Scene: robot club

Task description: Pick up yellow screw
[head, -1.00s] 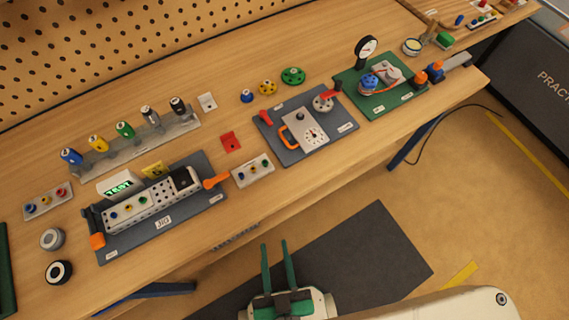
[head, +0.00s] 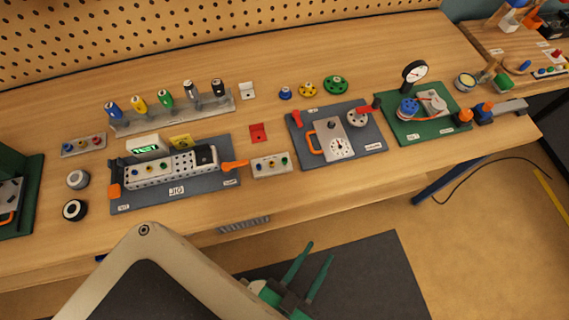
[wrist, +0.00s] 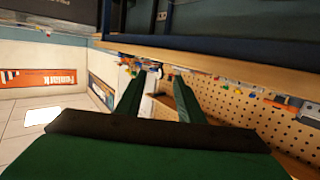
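The rack (head: 175,119) on the bench holds a row of upright coloured pieces, and a yellow one (head: 138,104) stands second from the left, between a blue and a green one. Small yellow dots also show on the small plates and the jig, too small to tell whether they are screws. My gripper (head: 320,251) is open and empty. It is low in front of the bench, above the dark floor mat, well away from the rack. In the wrist view my gripper's two green fingers (wrist: 158,80) are apart with nothing between them.
The jig board (head: 214,180) lies in front of the rack. A red plate (head: 258,132), a dial board (head: 371,140) and a green gauge board (head: 440,126) lie to the right. A pegboard (head: 200,38) rises behind. Bare bench shows behind the rack.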

